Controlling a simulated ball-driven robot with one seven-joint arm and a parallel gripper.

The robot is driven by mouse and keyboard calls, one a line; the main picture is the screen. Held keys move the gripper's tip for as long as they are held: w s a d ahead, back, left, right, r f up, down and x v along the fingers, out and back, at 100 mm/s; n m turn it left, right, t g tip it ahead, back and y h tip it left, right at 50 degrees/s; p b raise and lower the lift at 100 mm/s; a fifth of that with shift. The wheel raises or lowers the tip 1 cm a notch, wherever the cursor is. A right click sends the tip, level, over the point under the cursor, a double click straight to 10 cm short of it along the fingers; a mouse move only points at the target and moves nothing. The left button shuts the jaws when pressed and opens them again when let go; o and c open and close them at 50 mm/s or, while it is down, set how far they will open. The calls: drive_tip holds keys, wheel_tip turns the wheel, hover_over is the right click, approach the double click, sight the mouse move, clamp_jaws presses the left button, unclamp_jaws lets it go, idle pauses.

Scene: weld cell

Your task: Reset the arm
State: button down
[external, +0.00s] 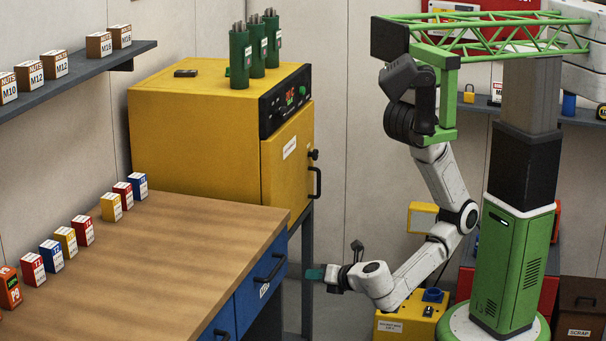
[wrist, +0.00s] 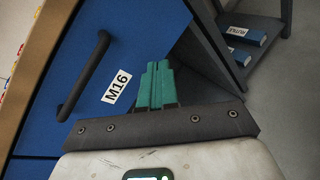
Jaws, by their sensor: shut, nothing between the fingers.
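My gripper (external: 314,273) is at the end of my white arm, low in the middle of the external view. It is to the right of the workbench's blue drawers and apart from them. In the wrist view its teal fingers (wrist: 155,84) are together with nothing between them. They point toward a blue drawer front (wrist: 130,45) with a black handle (wrist: 84,76) and an M16 label (wrist: 116,87).
The wooden workbench (external: 180,250) carries several small labelled boxes. A yellow oven (external: 200,120) stands behind it with green canisters on top. A yellow machine (external: 403,322) sits on the floor beside my base. A low shelf (wrist: 262,30) holds blue boxes.

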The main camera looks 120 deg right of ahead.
drive_tip(key=w+a+f+m+g+y, duration=0.1)
drive_tip(key=a+m+g+y, duration=0.1)
drive_tip(key=m+y, duration=0.4)
drive_tip(key=w+a+f+m+g+y+p, duration=0.1)
drive_tip(key=a+m+y, duration=0.4)
drive_tip(key=m, duration=0.5)
drive_tip(key=shift+w+f+g+y, duration=0.15)
drive_tip(key=shift+f+g+y, duration=0.5)
drive_tip(key=shift+y, duration=0.45)
idle(0.5)
